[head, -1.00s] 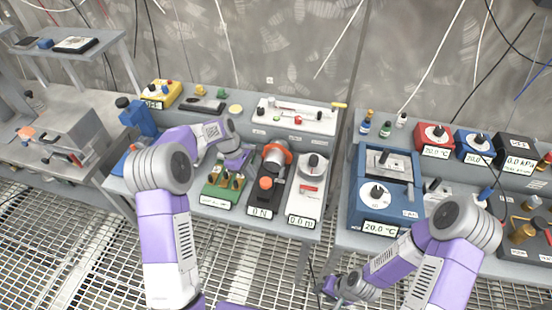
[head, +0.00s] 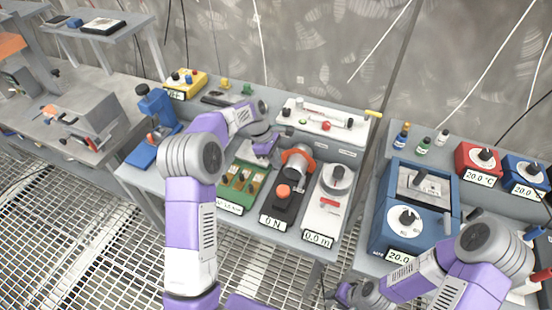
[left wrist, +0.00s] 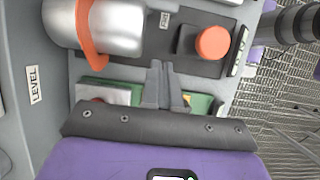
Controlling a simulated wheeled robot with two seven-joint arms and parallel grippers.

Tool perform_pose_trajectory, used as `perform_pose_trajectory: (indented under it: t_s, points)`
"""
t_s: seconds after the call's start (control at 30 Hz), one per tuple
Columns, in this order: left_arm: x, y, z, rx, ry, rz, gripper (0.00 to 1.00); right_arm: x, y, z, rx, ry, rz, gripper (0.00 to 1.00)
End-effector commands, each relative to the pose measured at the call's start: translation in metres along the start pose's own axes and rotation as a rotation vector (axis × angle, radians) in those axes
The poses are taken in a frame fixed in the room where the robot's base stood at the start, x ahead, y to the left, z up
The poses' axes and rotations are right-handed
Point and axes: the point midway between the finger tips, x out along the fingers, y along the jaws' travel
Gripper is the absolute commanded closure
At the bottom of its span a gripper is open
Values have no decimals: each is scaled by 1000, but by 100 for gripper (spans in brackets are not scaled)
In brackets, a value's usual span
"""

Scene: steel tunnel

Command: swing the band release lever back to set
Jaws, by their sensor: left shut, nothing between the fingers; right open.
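A grey cylinder with an orange band (head: 298,154) lies on a dark unit with an orange knob (head: 283,190) and a "0 N" display. I cannot single out the release lever with certainty. In the left wrist view, the orange band (left wrist: 88,35) wraps the cylinder (left wrist: 120,28) at the upper left, and the orange knob (left wrist: 213,42) is at the upper right. My left gripper (head: 272,150) is shut and empty. Its fingertips (left wrist: 164,72) are over the green box, apart in the picture from the band and knob. My right gripper (head: 345,293) is open, low before the bench.
A green box (head: 240,186) stands left of the banded unit. A white unit with a round dial (head: 336,178) stands to its right. A white tray (head: 318,122) is on the raised shelf behind. A blue stand (head: 154,125) is at the left and a blue bath (head: 435,228) at the right.

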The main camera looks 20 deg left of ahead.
Motion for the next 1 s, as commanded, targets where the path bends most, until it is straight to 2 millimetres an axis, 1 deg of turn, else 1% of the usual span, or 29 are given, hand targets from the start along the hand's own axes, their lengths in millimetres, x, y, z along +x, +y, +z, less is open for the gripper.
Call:
perform_pose_trajectory:
  t_s: [0.03,0.2,0.27,0.3,0.4,0.53,0.7,1.0]
  points:
    - [16,-1,-1,0,-1,-5,100,5,2,0,0,0,0,57]
    - [52,-1,-1,0,0,-5,100,12,4,0,0,0,0,57]
    - [63,-1,-1,0,0,-4,100,13,5,-1,0,0,0,57]
    - [63,0,9,5,-1,-1,100,14,5,0,0,0,0,57]
    - [67,0,23,4,0,0,100,15,6,-1,0,0,0,57]
    - [71,0,33,1,0,-1,100,16,6,-1,0,0,0,57]
    - [72,0,37,0,0,0,100,16,6,-1,0,0,0,57]
    - [72,0,38,0,0,0,100,16,6,-1,0,0,0,57]
